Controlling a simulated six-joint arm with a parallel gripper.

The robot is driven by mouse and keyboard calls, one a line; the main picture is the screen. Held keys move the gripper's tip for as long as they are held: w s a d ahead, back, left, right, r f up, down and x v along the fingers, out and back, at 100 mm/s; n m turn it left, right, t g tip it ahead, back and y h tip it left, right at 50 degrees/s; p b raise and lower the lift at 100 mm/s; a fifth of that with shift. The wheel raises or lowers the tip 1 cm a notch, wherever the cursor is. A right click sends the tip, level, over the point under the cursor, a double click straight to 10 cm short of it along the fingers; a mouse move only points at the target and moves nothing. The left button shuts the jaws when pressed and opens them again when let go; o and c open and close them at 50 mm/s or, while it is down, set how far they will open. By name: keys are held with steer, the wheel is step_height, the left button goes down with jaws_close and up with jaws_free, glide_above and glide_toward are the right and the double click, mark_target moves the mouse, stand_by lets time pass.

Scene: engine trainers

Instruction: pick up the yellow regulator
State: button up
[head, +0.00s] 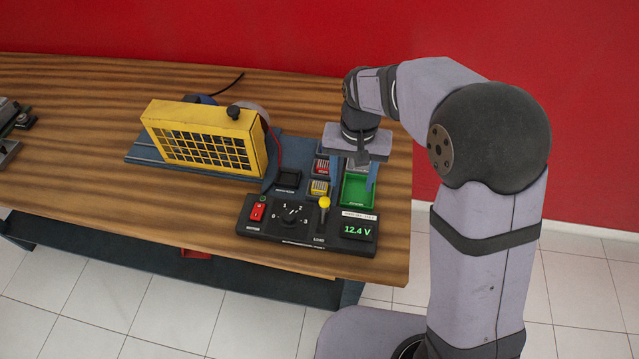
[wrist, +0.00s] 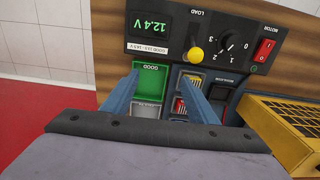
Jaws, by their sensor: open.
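The small yellow regulator (head: 319,187) sits in a compartment just behind the control panel, left of the green tray. In the wrist view the yellow regulator (wrist: 194,81) shows beside the tip of the right-hand finger, partly hidden. My gripper (head: 354,174) is open and points down above the trays, to the right of the yellow regulator. In the wrist view my gripper (wrist: 160,84) has its fingers apart, with the green tray (wrist: 148,76) showing between them. I cannot tell how far above the trays the fingertips are.
A red regulator (head: 321,165) sits behind the yellow one. A black socket (head: 288,178) is to their left. The control panel (head: 270,238) has a yellow-knobbed lever (head: 324,203) standing close in front. A yellow grille housing (head: 205,140) rises at left.

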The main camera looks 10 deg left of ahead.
glide_above(319, 190)
steer(key=shift+f+p, duration=0.2)
steer(key=shift+p, duration=0.15)
steer(key=shift+f+p, duration=0.4)
steer(key=shift+f, duration=0.65)
steer(key=shift+f+p, duration=0.55)
steer(key=shift+p, duration=0.05)
steer(key=shift+f+p, duration=0.85)
steer(key=shift+f, duration=1.2)
steer(key=c, duration=1.2)
